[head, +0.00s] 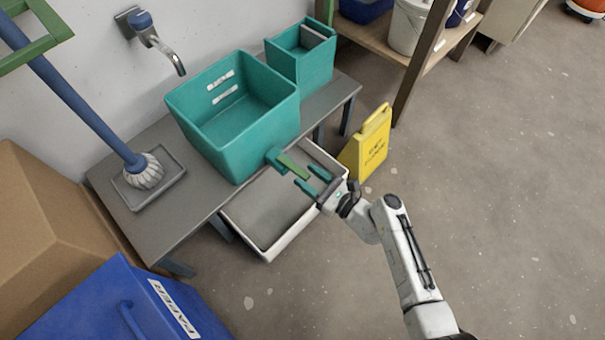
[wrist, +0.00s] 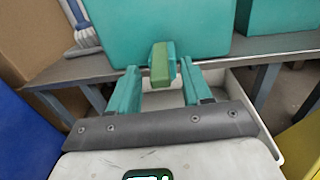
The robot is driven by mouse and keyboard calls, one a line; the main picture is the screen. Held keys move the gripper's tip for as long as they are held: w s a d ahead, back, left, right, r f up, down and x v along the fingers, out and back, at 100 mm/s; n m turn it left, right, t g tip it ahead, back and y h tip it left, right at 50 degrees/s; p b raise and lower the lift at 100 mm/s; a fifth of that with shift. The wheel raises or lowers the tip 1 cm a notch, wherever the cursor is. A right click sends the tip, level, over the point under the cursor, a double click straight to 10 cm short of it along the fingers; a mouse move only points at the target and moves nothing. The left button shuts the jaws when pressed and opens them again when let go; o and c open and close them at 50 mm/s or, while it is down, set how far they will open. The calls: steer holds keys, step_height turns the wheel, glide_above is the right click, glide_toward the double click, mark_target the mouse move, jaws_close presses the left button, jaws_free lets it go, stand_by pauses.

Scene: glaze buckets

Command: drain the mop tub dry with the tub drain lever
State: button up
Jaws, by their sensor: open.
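The teal mop tub (head: 236,115) stands on a grey bench in the head view, and its inside looks empty, though I cannot tell whether a thin layer of water is there. The green tub drain lever (head: 293,166) sticks out from the lower front of the tub; in the wrist view the lever (wrist: 160,66) is ahead, between and just beyond the fingertips. My gripper (head: 308,182) is open, with its two teal fingers apart near the lever's end. In the wrist view my gripper (wrist: 158,78) holds nothing.
A pale floor basin (head: 262,217) lies below the lever and my gripper. A yellow floor sign (head: 368,145) stands right of it. A mop (head: 140,168) rests on a tray at the bench's left. A blue paper bin (head: 110,305) is front left. The floor at right is clear.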

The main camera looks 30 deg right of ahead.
mark_target(293, 168)
steer(key=shift+x, duration=1.3)
steer(key=shift+c, duration=0.2)
jaws_close()
